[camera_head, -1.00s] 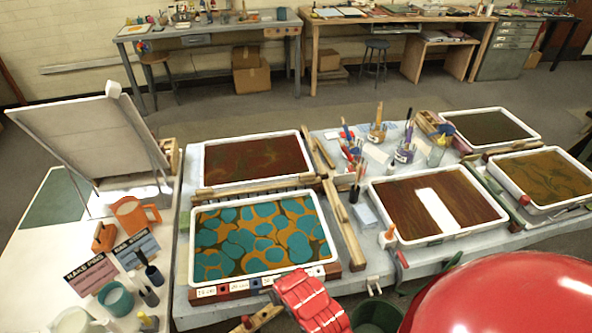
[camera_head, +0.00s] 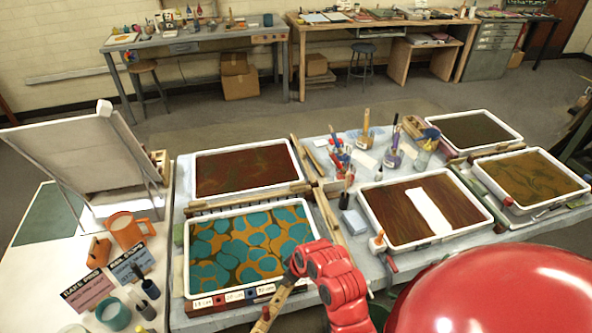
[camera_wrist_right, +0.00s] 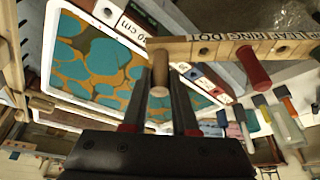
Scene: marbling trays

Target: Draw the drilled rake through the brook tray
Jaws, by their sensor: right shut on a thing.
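My right gripper (camera_wrist_right: 160,85) is shut on the round wooden handle (camera_wrist_right: 160,68) of a wooden rake bar (camera_wrist_right: 205,48) with dark lettering, only partly readable. The bar also shows in the head view (camera_head: 280,300), beside the front right corner of a white-rimmed tray (camera_head: 188,262) with teal blobs on orange. The red wrist hides most of the gripper in the head view. No tray name is readable, so I cannot tell which is brook. My left gripper is out of view.
A rack with size labels (camera_head: 232,299) runs along the teal tray's front edge. A dark red tray (camera_head: 198,172) stands behind it. A brown tray (camera_head: 367,200) with a white strip stands to the right. Jars (camera_head: 393,158) with tools stand between the trays.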

